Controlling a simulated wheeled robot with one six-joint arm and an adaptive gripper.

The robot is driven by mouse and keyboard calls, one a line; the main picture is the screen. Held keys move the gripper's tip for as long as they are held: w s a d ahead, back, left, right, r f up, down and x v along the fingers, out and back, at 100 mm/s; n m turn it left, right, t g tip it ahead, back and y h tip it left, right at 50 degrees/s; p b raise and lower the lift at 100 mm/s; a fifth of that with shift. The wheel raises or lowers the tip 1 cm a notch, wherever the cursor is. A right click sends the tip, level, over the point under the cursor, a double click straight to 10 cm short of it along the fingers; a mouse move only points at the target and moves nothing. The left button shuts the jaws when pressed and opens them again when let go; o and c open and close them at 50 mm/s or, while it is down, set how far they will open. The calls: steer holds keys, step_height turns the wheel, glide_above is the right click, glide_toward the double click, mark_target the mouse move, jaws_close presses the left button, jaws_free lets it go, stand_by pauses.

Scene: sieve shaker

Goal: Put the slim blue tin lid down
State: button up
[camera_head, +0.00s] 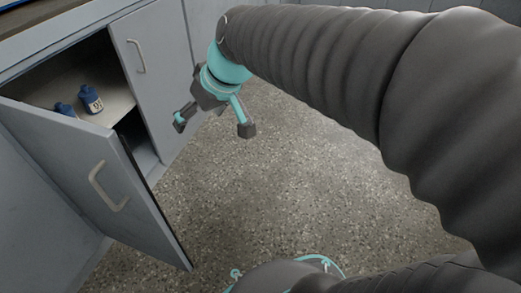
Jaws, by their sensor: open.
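My gripper (213,126) hangs over the speckled floor, in front of the cabinet with its fingers spread wide. Nothing shows between its fingertips. I cannot make out a slim blue tin lid anywhere in this view. Two small blue containers stand inside the open cabinet, to the left of my gripper. One blue bottle (91,99) has a white label with dark marks. The other blue container (65,109) is partly hidden behind the open door.
The grey cabinet door (80,165) with a pale handle stands open at left, jutting out over the floor. A second door (150,75) is right of the opening. The pale cabinet shelf (113,108) is partly visible. The floor (270,190) is clear.

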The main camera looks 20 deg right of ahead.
steer(key=s+d+f+m+h, duration=0.4)
steer(key=s+d, duration=0.5)
steer(key=s, duration=0.4)
steer(key=shift+s+d+f+m, duration=0.3)
steer(key=shift+d+f, duration=0.1)
steer(key=shift+f, duration=0.45)
